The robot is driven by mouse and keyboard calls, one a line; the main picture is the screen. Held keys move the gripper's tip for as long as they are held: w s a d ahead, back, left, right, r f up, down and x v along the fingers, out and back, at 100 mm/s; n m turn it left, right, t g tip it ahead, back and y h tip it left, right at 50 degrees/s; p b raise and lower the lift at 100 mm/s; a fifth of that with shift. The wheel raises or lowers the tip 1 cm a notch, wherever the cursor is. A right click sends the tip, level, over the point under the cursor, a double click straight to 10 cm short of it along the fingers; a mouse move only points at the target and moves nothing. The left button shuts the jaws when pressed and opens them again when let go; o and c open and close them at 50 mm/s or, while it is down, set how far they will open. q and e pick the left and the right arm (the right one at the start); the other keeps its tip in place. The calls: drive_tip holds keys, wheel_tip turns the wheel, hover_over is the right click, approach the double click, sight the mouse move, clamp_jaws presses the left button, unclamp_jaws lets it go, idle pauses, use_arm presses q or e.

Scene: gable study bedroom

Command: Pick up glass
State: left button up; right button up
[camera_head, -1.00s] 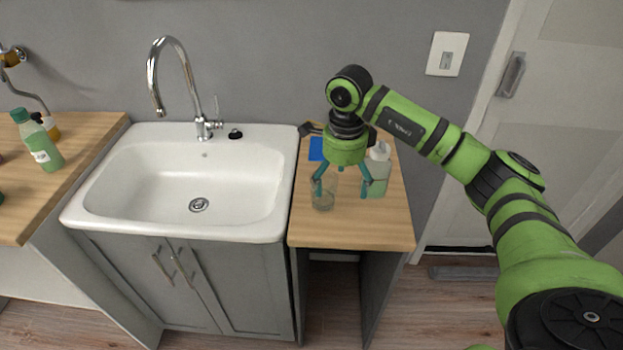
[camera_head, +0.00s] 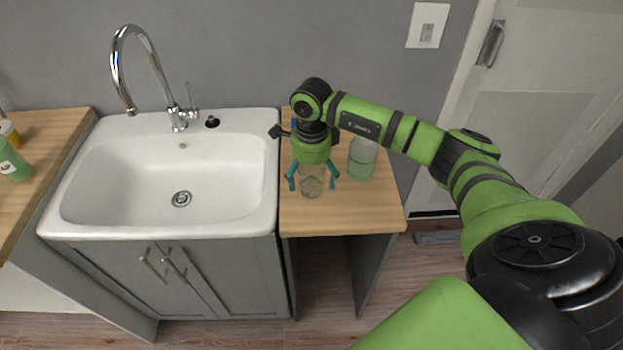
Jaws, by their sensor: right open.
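The clear glass (camera_head: 312,187) stands on the small wooden counter right of the sink. My right gripper (camera_head: 312,184) is directly above and around it, pointing down, with its teal fingers spread on the glass's left and right sides. The gripper's green body hides the upper part of the glass. I cannot tell whether a finger touches it. My left gripper is not in view.
A clear bottle with pale green liquid (camera_head: 361,160) stands just right of the gripper. The white sink (camera_head: 255,215) with its tall chrome faucet (camera_head: 125,70) is to the left. The counter's front part (camera_head: 345,218) is clear.

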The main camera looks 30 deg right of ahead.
drive_tip(key=c, duration=1.4)
drive_tip(key=shift+c, duration=0.2)
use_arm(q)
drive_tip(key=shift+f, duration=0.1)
use_arm(e)
drive_tip(key=shift+r, duration=0.15)
